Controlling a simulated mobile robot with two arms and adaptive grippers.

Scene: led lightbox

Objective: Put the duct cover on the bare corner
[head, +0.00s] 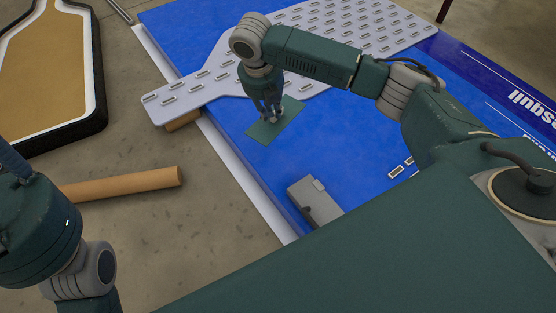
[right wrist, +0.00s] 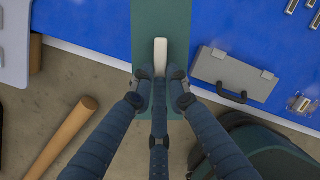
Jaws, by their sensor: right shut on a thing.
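A flat dark green panel, which I take to be the duct cover (head: 288,115), shows over the blue board (head: 235,130) in the head view. In the right wrist view the panel (right wrist: 145,20) carries a pale bar (right wrist: 160,52) and reaches across the blue board's edge. My right gripper (head: 268,113) points down at it, its fingers (right wrist: 160,78) closed around the near end of the bar. Whether the panel touches the board I cannot tell. I cannot make out which corner is the bare one. My left arm shows at lower left; its gripper is out of view.
A light grey panel with many small modules (head: 232,67) lies beyond the gripper. A grey case (head: 315,202) lies near the board's front edge. A brown tube (head: 125,184) lies on the floor at left, near a black-rimmed board (head: 98,60). Blue surface around the case is mostly clear.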

